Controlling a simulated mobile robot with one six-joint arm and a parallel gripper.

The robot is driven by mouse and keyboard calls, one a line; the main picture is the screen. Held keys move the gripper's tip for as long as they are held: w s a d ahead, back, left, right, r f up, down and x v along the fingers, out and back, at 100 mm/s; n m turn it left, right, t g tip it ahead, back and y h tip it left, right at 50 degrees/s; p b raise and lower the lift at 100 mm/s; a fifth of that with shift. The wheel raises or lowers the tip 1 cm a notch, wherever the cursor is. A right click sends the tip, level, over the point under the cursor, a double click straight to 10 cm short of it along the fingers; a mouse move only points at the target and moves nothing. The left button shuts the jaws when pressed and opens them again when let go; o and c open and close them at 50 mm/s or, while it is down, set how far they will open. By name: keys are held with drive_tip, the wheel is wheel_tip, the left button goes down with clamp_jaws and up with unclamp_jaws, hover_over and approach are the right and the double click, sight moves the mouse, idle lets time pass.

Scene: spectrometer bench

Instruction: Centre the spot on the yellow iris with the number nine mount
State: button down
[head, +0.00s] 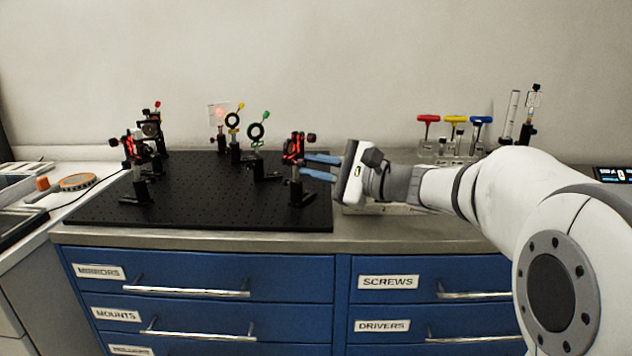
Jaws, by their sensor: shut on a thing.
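The yellow iris (233,121) is a dark ring on a post with a yellow tip, at the back of the black breadboard. A red spot (218,112) glows on a clear plate to the left of its ring. A black and red mount (294,148) stands on a post at the breadboard's right side; no number is readable on it. My gripper (307,166) reaches in from the right, its blue fingers shut on the lower right part of this mount. The exact part gripped is too small to tell.
A green-tipped iris (256,131) stands between the yellow iris and the mount. More red and black mounts (133,147) stand at the left of the breadboard (215,210). T-handled drivers (454,119) stand in a rack behind my arm. The breadboard's front middle is clear.

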drive_tip(key=shift+n, duration=0.3)
drive_tip(key=c, duration=1.4)
unclamp_jaws()
drive_tip(key=shift+o, duration=0.2)
drive_tip(key=v, duration=0.7)
drive_tip(key=shift+s+d, duration=0.2)
drive_tip(key=shift+d, duration=0.15)
